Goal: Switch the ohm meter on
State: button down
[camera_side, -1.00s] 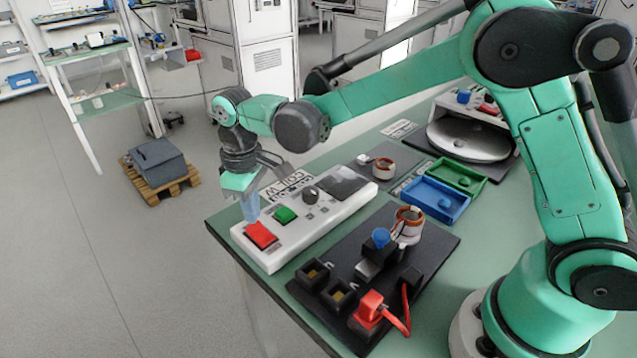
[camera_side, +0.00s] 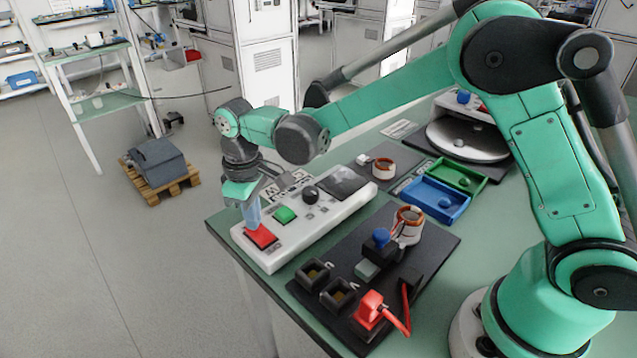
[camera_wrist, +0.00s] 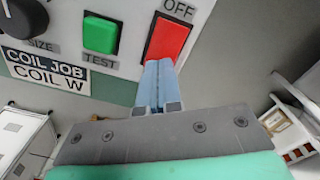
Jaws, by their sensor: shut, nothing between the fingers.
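The ohm meter (camera_side: 335,222) is a long white box at the table's front left edge. Its red switch (camera_side: 264,238) is at its left end; in the wrist view the red switch (camera_wrist: 168,40) has "OFF" beside it. A green TEST button (camera_side: 285,215) and a black knob (camera_side: 310,194) are on the same face. My gripper (camera_side: 254,226) points down with its pale blue fingers shut and empty. In the wrist view the fingertips (camera_wrist: 158,66) overlap the near end of the red switch. I cannot tell whether they touch it.
A dark board with a coil (camera_side: 408,222), a blue knob (camera_side: 381,237), black sockets and a red plug (camera_side: 370,308) lies right of the meter. Blue (camera_side: 434,199) and green (camera_side: 457,175) trays stand behind. The table edge (camera_side: 222,240) is close to the meter's left end.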

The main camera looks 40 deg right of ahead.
jog(key=shift+f, duration=0.25)
jog(key=shift+r, duration=3.5)
jog(key=s+d+r+m+t, duration=0.3)
jog(key=s+d+m+t, duration=0.3)
jog(key=s+d, duration=0.5)
jog(key=shift+s+t, duration=0.5)
jog(key=shift+t, duration=0.1)
